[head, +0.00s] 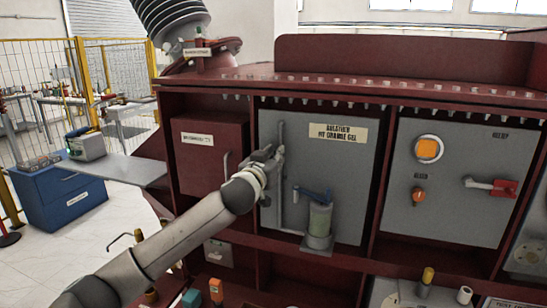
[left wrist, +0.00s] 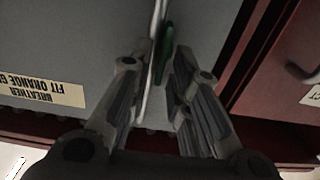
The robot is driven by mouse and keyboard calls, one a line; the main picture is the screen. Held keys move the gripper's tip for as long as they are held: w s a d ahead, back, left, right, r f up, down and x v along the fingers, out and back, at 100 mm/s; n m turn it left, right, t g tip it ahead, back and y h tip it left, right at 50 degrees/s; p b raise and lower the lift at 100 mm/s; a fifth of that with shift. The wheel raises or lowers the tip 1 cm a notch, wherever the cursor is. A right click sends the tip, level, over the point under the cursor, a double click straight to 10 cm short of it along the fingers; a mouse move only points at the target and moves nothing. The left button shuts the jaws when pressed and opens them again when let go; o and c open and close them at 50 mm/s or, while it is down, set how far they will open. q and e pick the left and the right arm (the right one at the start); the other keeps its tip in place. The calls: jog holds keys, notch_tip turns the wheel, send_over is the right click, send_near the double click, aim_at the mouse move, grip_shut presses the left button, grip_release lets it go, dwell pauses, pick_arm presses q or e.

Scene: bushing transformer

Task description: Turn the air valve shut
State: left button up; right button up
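My left gripper (head: 270,157) reaches the grey breather panel (head: 350,165) beside a vertical grey pipe (head: 282,195). The left wrist view shows its two fingers (left wrist: 165,55) apart. The pipe (left wrist: 154,60) and a slim dark green piece (left wrist: 164,50), perhaps a valve lever, show between or just beyond the fingertips. I cannot tell whether a finger touches them. A blue lever (head: 312,193) sits above a clear cylinder with greenish filling (head: 319,220), right of the gripper. Which part is the air valve is not marked. My right gripper is not in view.
The panel carries a breather label (head: 338,133). A red box (head: 209,150) stands left of my gripper. A blue cabinet (head: 62,193) stands far left.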

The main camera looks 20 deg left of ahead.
pick_arm(q)
grip_shut()
jog(key=shift+m, duration=0.3)
jog(key=shift+d+f+m+p, duration=0.25)
jog(key=shift+m+p, duration=1)
jog(key=shift+m, duration=1.6)
jog(key=shift+d+f+m+p, duration=0.25)
jog(key=shift+m+p, duration=0.95)
jog(key=shift+m, duration=1.7)
jog(key=shift+d+f+m+p, duration=0.25)
jog(key=shift+m+p, duration=1)
jog(key=shift+m, duration=1.6)
jog(key=shift+f, duration=0.1)
jog(key=shift+o, duration=1.8)
grip_release()
